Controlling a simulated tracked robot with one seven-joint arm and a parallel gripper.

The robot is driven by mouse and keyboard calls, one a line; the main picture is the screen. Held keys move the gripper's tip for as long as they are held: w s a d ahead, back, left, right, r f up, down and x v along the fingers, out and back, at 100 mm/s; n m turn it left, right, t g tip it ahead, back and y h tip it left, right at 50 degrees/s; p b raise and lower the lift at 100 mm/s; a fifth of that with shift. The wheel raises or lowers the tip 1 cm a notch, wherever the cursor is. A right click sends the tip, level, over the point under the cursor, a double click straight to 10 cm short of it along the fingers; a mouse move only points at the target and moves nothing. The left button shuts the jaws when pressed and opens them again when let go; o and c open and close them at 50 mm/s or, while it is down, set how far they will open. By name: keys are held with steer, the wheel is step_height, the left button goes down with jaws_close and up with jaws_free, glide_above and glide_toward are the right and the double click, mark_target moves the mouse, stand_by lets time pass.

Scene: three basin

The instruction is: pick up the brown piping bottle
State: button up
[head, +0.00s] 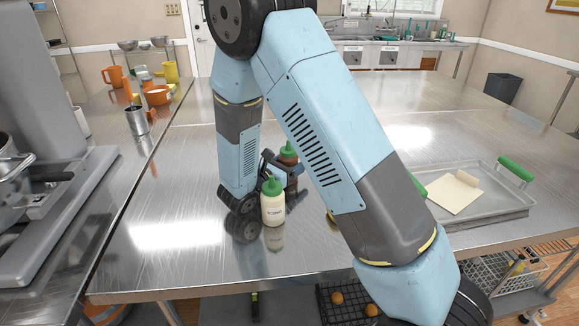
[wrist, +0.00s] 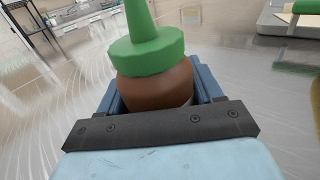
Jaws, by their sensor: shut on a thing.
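The brown piping bottle (wrist: 155,86) has a green cap with a pointed nozzle and fills the middle of the wrist view. In the head view the brown bottle (head: 288,158) shows behind a white bottle, partly hidden by my arm. My gripper (wrist: 155,98) is shut on the brown bottle, with a blue finger on each side of its body. The bottle's base is hidden, so I cannot tell whether it touches the table. In the head view my gripper (head: 281,174) is partly covered by the white bottle and my arm.
The white bottle with a green cap (head: 274,207) stands on the steel table (head: 190,240) just in front of my gripper. A metal tray (head: 490,210) with a cream sheet (head: 453,193) lies at the right.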

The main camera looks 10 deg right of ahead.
steer(key=c, duration=0.3)
step_height(320, 180, up, 10)
stand_by(0.7)
steer(key=o, duration=0.5)
steer(key=c, duration=0.5)
